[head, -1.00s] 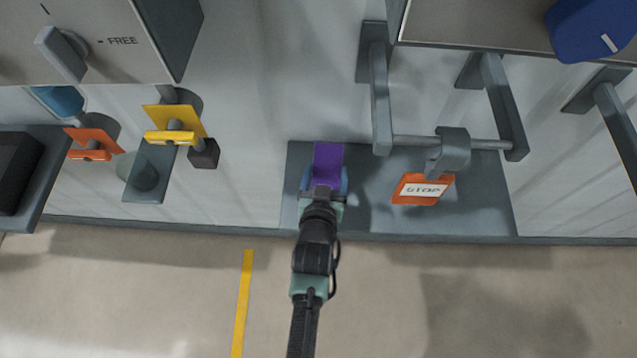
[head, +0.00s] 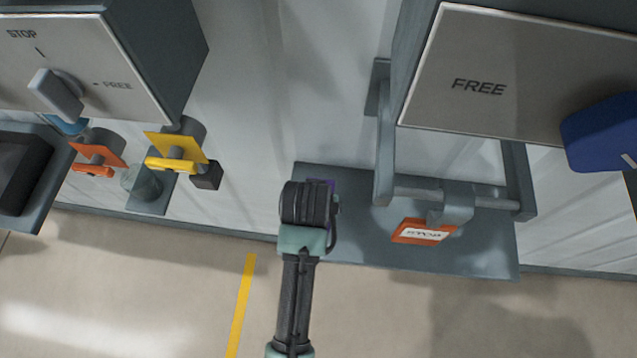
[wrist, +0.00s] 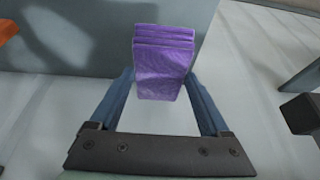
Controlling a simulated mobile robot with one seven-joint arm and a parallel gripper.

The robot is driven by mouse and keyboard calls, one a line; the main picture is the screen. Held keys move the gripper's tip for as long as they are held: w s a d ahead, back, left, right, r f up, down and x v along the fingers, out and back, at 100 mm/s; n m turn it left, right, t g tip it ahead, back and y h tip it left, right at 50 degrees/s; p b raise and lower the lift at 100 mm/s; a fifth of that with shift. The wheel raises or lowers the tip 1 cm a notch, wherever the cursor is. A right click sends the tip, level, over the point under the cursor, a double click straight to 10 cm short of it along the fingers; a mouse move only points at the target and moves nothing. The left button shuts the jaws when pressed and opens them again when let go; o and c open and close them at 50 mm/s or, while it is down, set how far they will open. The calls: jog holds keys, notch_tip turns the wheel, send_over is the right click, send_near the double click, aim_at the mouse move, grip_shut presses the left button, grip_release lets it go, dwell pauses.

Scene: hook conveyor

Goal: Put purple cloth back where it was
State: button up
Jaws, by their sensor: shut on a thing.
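The purple cloth (wrist: 164,65) is a folded, layered block between the two blue fingers of my gripper (wrist: 162,80) in the wrist view. My gripper is shut on it. In the head view only a sliver of the purple cloth (head: 326,183) shows, because my arm hides the rest and the fingers. The cloth is over the left part of the grey shelf (head: 350,235). I cannot tell whether it touches the shelf.
An orange STOP tag (head: 424,232) hangs from a hook on a rail (head: 418,194) to the right. A FREE panel with a blue knob (head: 603,135) juts out above. A yellow tag (head: 177,147) and an orange tag (head: 97,155) hang at left.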

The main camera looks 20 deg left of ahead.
notch_tip(320, 180, down, 8)
jog(key=shift+s+r+p, duration=0.1)
jog(key=shift+r+p, duration=0.05)
jog(key=shift+p, duration=0.15)
jog(key=o, duration=1)
jog(key=v, duration=1.2)
